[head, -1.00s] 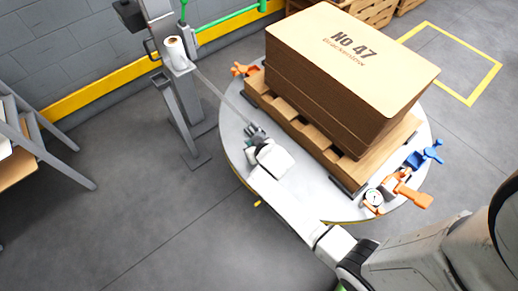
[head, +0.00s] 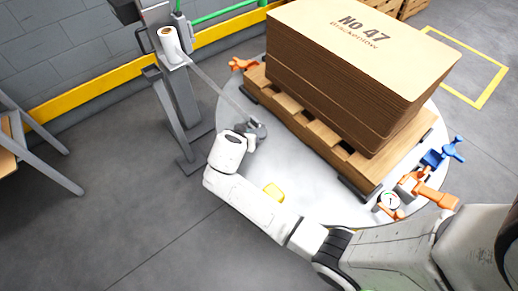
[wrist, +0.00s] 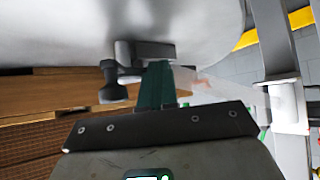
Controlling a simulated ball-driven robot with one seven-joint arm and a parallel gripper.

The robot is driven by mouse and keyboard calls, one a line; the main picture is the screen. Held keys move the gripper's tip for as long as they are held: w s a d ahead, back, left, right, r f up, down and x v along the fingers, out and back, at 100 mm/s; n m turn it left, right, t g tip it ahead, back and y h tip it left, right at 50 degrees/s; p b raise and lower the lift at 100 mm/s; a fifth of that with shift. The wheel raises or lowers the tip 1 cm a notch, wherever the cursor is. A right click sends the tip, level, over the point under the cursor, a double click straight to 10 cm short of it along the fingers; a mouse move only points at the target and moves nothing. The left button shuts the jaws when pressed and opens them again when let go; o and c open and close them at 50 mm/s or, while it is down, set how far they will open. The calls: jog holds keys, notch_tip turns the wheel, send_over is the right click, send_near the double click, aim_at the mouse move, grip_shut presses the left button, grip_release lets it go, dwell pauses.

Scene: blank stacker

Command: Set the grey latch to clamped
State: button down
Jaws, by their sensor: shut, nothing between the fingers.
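The grey latch (head: 260,132) sits on the left part of the round white turntable (head: 310,205), beside the pallet, partly hidden by my gripper in the head view. In the wrist view the grey latch (wrist: 112,92) shows as a dark knob and arm under a grey block, just left of the fingers. My gripper (wrist: 157,84) is shut and empty, its green fingertips close beside the latch; I cannot tell if they touch. In the head view my gripper (head: 246,132) is at the latch's left side, its fingertips hard to make out.
A tall stack of brown cardboard blanks (head: 360,60) stands on a wooden pallet (head: 310,125). Orange clamps (head: 430,192), a blue clamp (head: 443,153) and a gauge (head: 389,201) are at right; another orange clamp (head: 243,64) is behind. A grey post (head: 188,100) with a white roll stands left.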

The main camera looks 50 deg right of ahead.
jog(key=m+g+b, duration=0.1)
jog(key=m, duration=0.1)
jog(key=w+d+m+g+h+b, duration=0.1)
jog(key=g+b, duration=0.1)
jog(key=shift+w+d+f+m, duration=0.1)
jog(key=shift+w+f+m, duration=0.05)
jog(key=shift+m, duration=0.25)
jog(key=shift+w+d, duration=0.1)
jog(key=shift+d, duration=0.1)
jog(key=shift+w+d+b, duration=0.1)
jog(key=shift+b, duration=0.2)
